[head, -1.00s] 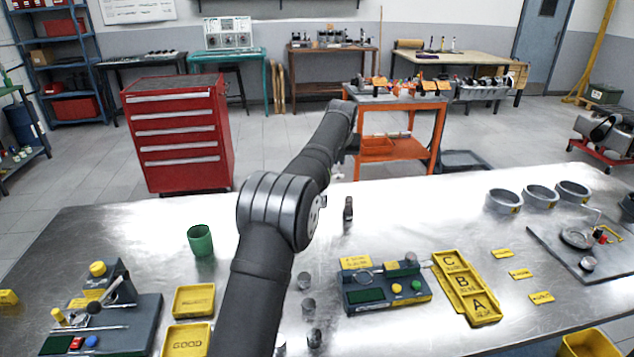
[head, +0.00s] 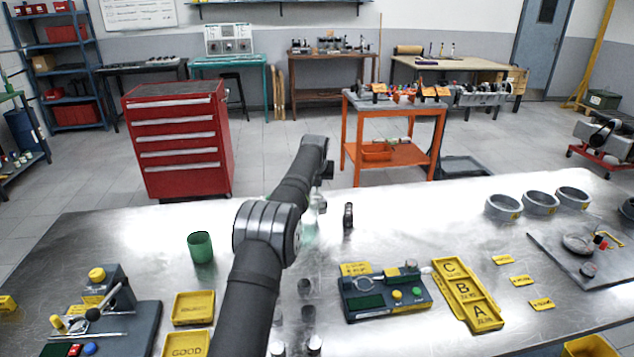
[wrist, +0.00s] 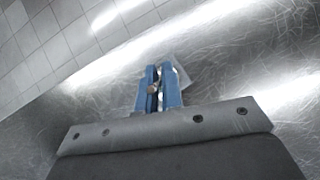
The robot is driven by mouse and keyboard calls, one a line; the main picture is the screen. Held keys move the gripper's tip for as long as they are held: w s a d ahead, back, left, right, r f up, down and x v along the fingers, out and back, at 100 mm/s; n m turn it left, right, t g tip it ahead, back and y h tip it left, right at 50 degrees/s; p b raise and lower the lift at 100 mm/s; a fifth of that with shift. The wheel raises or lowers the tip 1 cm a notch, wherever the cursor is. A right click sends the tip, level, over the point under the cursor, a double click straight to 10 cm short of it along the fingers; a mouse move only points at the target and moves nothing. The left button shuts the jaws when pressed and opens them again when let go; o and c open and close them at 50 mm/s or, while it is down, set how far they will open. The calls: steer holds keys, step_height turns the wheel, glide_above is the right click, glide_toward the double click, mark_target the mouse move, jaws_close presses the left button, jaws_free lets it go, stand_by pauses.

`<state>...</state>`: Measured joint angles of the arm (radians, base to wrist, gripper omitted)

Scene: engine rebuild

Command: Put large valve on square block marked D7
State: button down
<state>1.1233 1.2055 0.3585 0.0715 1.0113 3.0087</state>
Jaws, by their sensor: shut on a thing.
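In the head view my gripper (head: 314,205) hangs over the steel table, left of a small dark upright piece (head: 348,215). I cannot make out any block marked D7.
The steel table (head: 120,235) has a green cup (head: 201,247), several small grey cylinders (head: 305,287), a dark gauge box (head: 370,306), a yellow A-B-C tray (head: 463,290) and grey rings (head: 540,203). Yellow trays (head: 193,308) lie front left. The table's far middle is mostly clear.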

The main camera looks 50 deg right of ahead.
steer(key=c, duration=2)
jaws_free()
steer(key=shift+f, duration=0.15)
steer(key=o, duration=0.4)
steer(key=shift+s+a+r, duration=0.15)
steer(key=shift+a+r, duration=0.05)
steer(key=shift+r, duration=0.45)
steer(key=v, duration=1.1)
